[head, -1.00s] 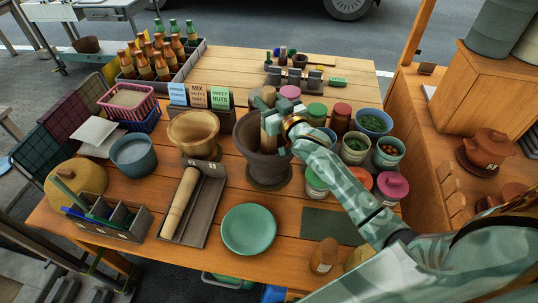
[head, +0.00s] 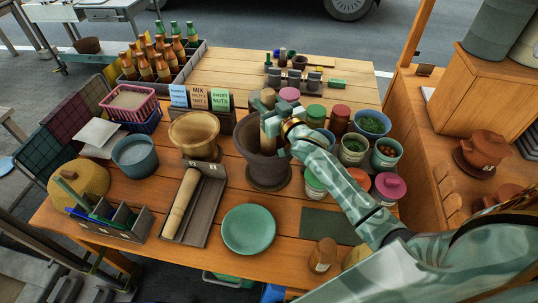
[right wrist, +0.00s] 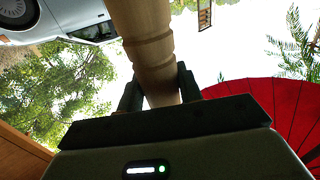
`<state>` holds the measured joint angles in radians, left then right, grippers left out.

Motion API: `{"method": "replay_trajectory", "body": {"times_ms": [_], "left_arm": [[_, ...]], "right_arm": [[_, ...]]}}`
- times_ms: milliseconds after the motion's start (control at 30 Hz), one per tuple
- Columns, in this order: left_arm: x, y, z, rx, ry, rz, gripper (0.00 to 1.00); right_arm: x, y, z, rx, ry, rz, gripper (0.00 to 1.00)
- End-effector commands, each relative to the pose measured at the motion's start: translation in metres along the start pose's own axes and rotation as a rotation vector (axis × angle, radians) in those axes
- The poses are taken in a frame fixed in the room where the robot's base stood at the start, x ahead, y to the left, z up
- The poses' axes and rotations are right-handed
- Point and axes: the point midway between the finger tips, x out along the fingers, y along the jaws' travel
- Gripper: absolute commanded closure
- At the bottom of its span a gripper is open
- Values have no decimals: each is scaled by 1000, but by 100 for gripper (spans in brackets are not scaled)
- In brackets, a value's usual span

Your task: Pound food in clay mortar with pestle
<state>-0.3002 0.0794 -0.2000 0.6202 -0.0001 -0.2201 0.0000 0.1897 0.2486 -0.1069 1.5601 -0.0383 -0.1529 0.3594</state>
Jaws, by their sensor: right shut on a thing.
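The dark clay mortar (head: 262,163) stands on the wooden table, near its middle. A wooden pestle (head: 268,125) is upright, its lower part inside the mortar. My right gripper (head: 277,124) is shut on the pestle at the mortar's rim, coming from the right. In the right wrist view the pestle (right wrist: 146,45) stands between the two dark fingers (right wrist: 157,88). The inside of the mortar and any food in it are hidden. A second pestle (head: 181,203) lies in a grey tray left of the mortar. My left gripper is not in view.
A tan mortar (head: 194,135) stands left of the dark one. A teal plate (head: 249,230) lies in front. Lidded jars (head: 389,187) and bowls (head: 373,122) crowd the right side, close to my right arm. Bottles (head: 163,68) stand in a crate at the back left.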

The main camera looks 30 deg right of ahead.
Motion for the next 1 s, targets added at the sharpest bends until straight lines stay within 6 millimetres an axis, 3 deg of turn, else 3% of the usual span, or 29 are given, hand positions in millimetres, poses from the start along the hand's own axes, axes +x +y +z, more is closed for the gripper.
{"method": "replay_trajectory", "body": {"times_ms": [533, 800, 833, 900, 1000], "left_arm": [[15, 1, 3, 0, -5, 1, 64], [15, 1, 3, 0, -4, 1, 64], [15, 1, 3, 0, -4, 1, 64], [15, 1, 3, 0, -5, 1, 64], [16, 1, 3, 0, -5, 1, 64]], "right_arm": [[0, 0, 28, 1, 1, 0, 100], [0, -1, 32, 0, -2, 0, 100], [0, -1, 32, 0, -3, 0, 62], [0, -1, 33, 0, -4, 0, 42], [0, -1, 33, 0, -5, 0, 39]]}}
